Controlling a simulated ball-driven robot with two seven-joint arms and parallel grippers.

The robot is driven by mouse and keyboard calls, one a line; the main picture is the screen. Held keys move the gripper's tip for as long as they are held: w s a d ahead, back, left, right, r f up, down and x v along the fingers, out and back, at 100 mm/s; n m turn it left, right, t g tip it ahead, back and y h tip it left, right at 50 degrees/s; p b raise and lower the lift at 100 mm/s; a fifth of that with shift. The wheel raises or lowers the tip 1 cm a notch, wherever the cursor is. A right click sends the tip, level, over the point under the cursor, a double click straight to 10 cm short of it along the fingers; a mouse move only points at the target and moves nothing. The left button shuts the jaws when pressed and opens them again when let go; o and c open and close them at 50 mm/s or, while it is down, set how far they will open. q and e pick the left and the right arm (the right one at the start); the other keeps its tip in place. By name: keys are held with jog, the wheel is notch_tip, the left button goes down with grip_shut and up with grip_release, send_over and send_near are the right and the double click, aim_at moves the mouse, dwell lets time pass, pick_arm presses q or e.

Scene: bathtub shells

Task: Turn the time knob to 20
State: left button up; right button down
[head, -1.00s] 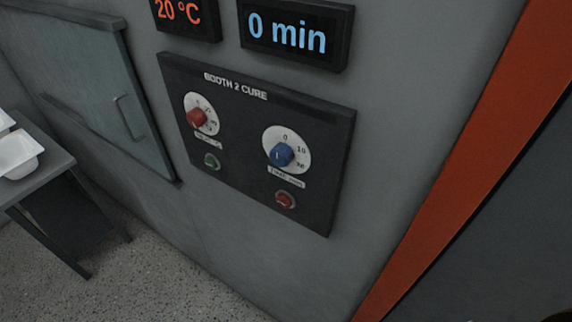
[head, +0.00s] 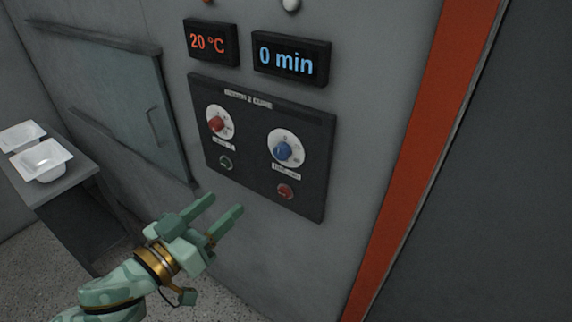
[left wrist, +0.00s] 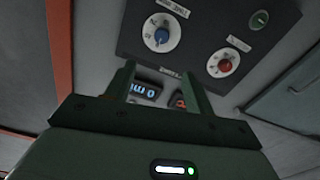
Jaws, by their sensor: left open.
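The blue time knob (head: 283,152) sits on a white dial at the right of the dark control panel (head: 262,184); it also shows in the left wrist view (left wrist: 161,36). The display above it (head: 291,60) reads 0 min. A red knob (head: 216,124) is on the panel's left, under a display (head: 211,43) reading 20 °C. My left gripper (head: 221,217) is open and empty, below and left of the blue knob, apart from the panel. Its fingers also show in the left wrist view (left wrist: 128,82). My right gripper is not in view.
A green button (head: 226,162) and a red button (head: 285,191) sit below the knobs. A grey hatch with a handle (head: 154,126) is left of the panel. White basins (head: 42,160) stand on a table at the left. An orange strip (head: 420,150) runs down the right.

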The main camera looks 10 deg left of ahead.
aim_at(279, 155)
pick_arm(q)
jog(key=shift+n, duration=0.3)
jog(key=p+x, duration=0.1)
jog(key=x, duration=1.5)
jog(key=shift+w+f, duration=0.15)
jog(key=shift+w, duration=0.25)
jog(key=c, duration=1)
